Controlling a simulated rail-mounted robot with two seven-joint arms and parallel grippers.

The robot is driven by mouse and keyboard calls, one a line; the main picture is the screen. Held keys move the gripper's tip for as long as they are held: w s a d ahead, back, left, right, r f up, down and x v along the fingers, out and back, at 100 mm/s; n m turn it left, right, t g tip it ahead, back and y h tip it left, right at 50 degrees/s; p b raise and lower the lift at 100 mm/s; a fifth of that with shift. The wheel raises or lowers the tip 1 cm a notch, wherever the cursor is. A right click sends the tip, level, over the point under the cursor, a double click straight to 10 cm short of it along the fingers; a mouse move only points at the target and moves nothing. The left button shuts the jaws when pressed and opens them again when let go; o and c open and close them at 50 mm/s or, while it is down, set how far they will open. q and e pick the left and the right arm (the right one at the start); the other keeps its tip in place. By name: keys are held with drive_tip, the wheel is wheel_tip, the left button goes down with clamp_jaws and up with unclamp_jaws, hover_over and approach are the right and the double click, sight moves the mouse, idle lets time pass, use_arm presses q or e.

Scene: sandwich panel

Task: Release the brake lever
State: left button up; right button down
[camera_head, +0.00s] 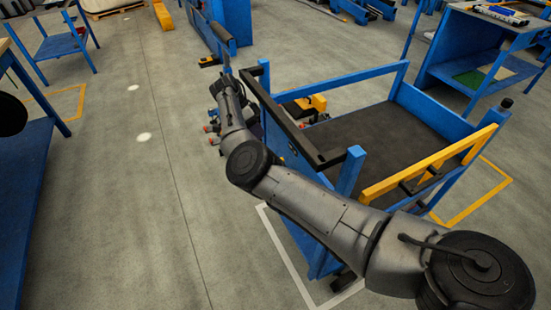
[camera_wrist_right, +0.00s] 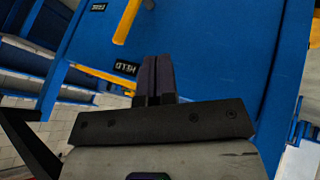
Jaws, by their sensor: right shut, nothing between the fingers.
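A yellow lever (camera_wrist_right: 127,22) shows at the top of the right wrist view, in front of a blue panel (camera_wrist_right: 215,50). A small black label that appears to read HELD upside down (camera_wrist_right: 125,68) is below its lower end. Another dark label (camera_wrist_right: 98,7) is to the upper left. My right gripper (camera_wrist_right: 158,62) is shut and empty, its dark fingertips right of the HELD label and apart from the lever in the picture. In the head view my right arm reaches along the cart's left side, with the gripper (camera_head: 226,62) small at its far end. My left gripper is out of view.
A blue cart (camera_head: 349,175) with a dark deck and a yellow bar (camera_head: 430,165) stands beside my right arm. Another blue frame (camera_head: 215,35) is beyond the gripper. A blue bench (camera_head: 30,170) is at the left. The floor between is clear.

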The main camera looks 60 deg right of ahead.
use_arm(q)
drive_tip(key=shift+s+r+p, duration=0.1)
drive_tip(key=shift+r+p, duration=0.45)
drive_tip(key=shift+p, duration=0.45)
use_arm(e)
drive_tip(key=s+a+f, duration=0.2)
drive_tip(key=s+f, duration=0.4)
drive_tip(key=s, duration=0.1)
drive_tip(key=shift+s, duration=0.4)
drive_tip(key=shift+d+r, duration=0.1)
